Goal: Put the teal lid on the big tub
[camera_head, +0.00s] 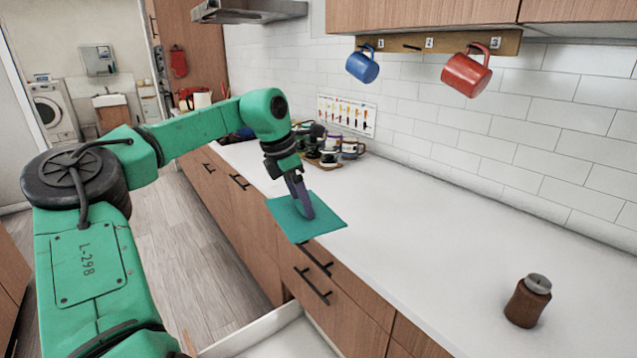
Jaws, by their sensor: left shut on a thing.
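The teal lid (324,224) is a flat square sheet near the front edge of the white counter. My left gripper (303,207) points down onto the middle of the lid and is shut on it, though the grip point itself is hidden. The lid partly overhangs the counter's front edge in the picture; I cannot tell whether it touches the counter or is held above it. I can make out no big tub in this view. My right gripper is not in view.
A brown jar with a grey lid (528,300) stands at the right. Several mugs (349,148) stand at the back wall. A blue mug (362,66) and a red mug (467,73) hang from a rack. An open drawer (270,336) juts out below. The counter's middle (430,235) is clear.

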